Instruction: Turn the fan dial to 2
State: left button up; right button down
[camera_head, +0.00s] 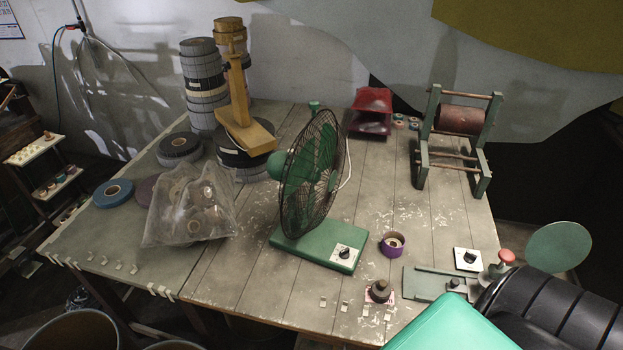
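A green desk fan (312,172) with a black wire cage stands near the middle of the table, its cage turned to the right. Its dial (344,253) is a small black knob on a white plate at the front right of the green base (300,243). The marks around the knob are too small to read, so I cannot tell its setting. Nothing touches the dial. Neither of my grippers is in view.
A purple tape roll (393,244) lies right of the fan base. A second dial (469,258) on a white plate sits further right. A plastic bag of rolls (190,212) lies left of the fan. A large teal and black shape covers the lower right corner.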

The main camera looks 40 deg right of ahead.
aim_at(345, 254)
jog(key=i+z, duration=0.1)
jog(key=z, duration=0.3)
jog(key=j+z, duration=0.15)
jog(key=z, duration=0.2)
jog(key=i+j+z, duration=0.1)
jog(key=z, duration=0.3)
